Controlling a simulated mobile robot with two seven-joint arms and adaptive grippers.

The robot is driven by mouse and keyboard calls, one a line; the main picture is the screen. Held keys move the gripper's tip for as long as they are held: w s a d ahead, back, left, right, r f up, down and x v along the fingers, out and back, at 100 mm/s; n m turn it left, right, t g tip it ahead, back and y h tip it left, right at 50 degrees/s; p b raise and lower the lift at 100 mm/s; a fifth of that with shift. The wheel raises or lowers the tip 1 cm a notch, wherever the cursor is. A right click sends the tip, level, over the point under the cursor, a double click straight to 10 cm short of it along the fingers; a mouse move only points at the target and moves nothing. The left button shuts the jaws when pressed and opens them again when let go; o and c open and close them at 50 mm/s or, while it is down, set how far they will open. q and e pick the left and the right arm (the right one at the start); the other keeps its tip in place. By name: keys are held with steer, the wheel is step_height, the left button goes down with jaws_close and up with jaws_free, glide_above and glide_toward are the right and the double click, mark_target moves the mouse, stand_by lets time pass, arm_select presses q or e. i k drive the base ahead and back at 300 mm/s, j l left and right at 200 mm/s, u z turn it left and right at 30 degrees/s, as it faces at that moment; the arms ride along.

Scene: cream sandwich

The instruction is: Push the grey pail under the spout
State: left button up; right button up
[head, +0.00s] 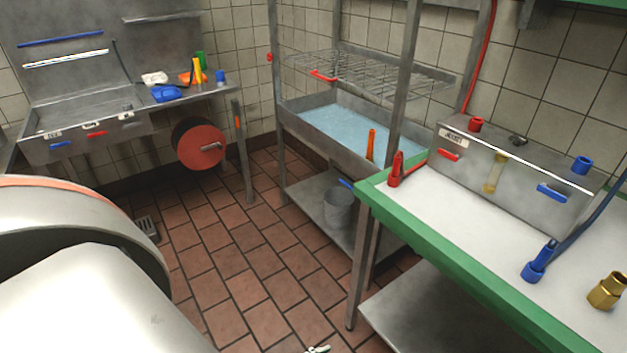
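The grey pail (339,208) stands upright on the low metal shelf under the water-filled basin, in the middle of the head view. A blue piece (347,184) shows at its rim. The green-edged table hides part of the space to its right. A large white link of mine fills the lower left. Neither gripper can be made out. A small pale piece at the bottom edge is too cut off to identify.
The green-edged table (440,262) at the right carries red, blue and brass fittings. Its leg (361,275) stands near the pail's shelf (312,201). A red reel (201,145) hangs by the left sink (85,124). The tiled floor (235,250) between is mostly clear.

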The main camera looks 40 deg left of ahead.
mark_target(339, 201)
steer(key=u, duration=1.05)
steer(key=i+z, duration=0.1)
steer(key=z, duration=0.3)
steer(key=i+j+z, duration=0.1)
steer(key=z, duration=0.3)
steer(key=j+z, duration=0.2)
steer(key=z, duration=0.2)
steer(key=i+j+z, duration=0.15)
steer(key=j+z, duration=0.15)
steer(key=j, duration=0.15)
steer(key=i+j+z, duration=0.1)
steer(key=j+z, duration=0.15)
steer(key=j, duration=0.2)
steer(key=i+j+z, duration=0.1)
steer(key=j+z, duration=0.15)
steer(key=j, duration=1.6)
steer(key=i+j, duration=0.1)
steer(key=j, duration=0.75)
steer(key=i+z, duration=0.05)
